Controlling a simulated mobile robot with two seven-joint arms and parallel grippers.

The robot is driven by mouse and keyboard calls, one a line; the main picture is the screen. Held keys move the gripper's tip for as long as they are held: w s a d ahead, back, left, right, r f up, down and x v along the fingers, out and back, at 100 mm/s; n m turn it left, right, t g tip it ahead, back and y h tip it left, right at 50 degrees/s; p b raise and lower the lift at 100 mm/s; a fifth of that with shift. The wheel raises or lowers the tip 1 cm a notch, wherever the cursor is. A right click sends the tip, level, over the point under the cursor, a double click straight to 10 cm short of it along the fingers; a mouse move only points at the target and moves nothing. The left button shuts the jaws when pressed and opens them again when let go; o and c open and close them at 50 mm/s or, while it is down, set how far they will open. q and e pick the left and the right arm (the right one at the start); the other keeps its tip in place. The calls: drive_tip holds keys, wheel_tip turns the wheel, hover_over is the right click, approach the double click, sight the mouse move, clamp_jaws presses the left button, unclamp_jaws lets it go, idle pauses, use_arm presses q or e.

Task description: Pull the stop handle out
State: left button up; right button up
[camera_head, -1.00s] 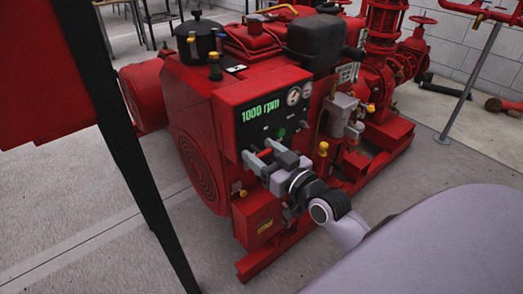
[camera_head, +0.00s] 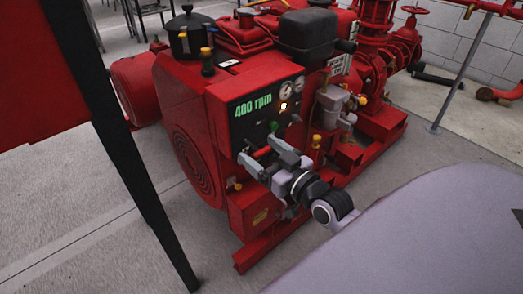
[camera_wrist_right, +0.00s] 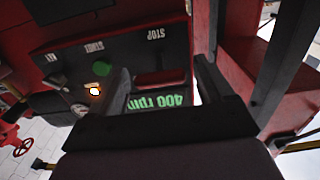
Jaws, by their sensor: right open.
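The stop handle (camera_head: 263,151) is a red bar on the front of the engine's control panel (camera_head: 243,122). In the right wrist view the handle (camera_wrist_right: 162,77) lies below the word STOP, between my two dark fingers. My right gripper (camera_head: 261,154) is at the panel with its fingers apart, one on each side of the handle. I cannot tell whether either finger touches it. The panel display (camera_head: 253,104) reads 400 rpm in green, and an amber light (camera_head: 284,105) glows. My left gripper is out of view.
The red engine (camera_head: 190,130) stands on a red base frame (camera_head: 270,245). A green button (camera_wrist_right: 102,68) sits near the fingers. Red pump pipes (camera_head: 375,60) are behind. A dark post (camera_head: 120,150) crosses the left foreground. Grey floor (camera_head: 90,225) is clear in front.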

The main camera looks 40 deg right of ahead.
drive_tip(key=s+p, duration=0.1)
drive_tip(key=s, duration=0.5)
drive_tip(key=shift+s+d, duration=0.25)
idle(0.4)
